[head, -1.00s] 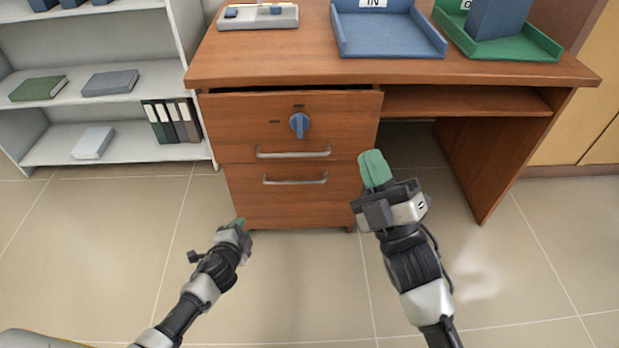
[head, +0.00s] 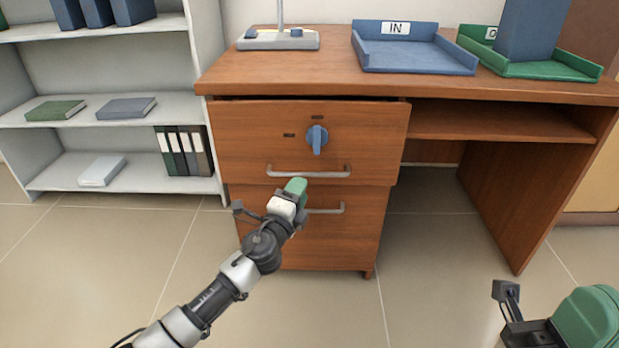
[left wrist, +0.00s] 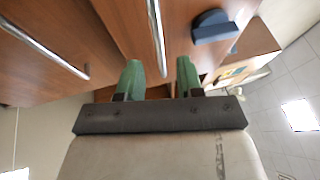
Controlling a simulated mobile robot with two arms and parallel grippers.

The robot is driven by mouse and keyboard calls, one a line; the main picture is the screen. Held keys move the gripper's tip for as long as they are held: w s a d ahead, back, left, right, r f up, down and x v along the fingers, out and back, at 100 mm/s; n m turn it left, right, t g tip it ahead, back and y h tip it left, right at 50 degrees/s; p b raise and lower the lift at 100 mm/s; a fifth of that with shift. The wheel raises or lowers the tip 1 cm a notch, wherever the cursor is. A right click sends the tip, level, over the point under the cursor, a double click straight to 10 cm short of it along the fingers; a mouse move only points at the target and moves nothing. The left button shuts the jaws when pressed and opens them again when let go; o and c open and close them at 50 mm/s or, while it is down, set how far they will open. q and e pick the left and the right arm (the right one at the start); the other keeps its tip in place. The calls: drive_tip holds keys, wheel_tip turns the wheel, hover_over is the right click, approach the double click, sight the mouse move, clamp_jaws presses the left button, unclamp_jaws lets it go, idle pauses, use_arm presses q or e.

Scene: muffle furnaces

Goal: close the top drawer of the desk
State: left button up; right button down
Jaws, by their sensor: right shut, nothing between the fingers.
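The desk's top drawer (head: 250,130) stands slightly out, with a dark gap under the desk top. Its front has a blue knob (head: 317,138) and a metal handle (head: 308,172). My left gripper (head: 295,187) is just below this handle, in front of the lower drawer. In the left wrist view its green fingers (left wrist: 160,72) are apart, and the top handle (left wrist: 156,35) appears between them; whether it lies inside the jaws I cannot tell. My right gripper (head: 588,318) is shut and empty at the lower right, partly cut off by the frame edge.
The lower drawer (head: 335,240) looks shut, its handle (head: 328,210) partly hidden by my left gripper. A shelf unit (head: 130,125) stands left of the desk. Trays (head: 415,62) rest on the desk top (head: 330,75). The floor in front is clear.

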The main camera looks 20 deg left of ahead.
sight(309, 173)
use_arm(q)
drive_tip(key=b+x, duration=0.1)
drive_tip(key=x, duration=0.5)
clamp_jaws()
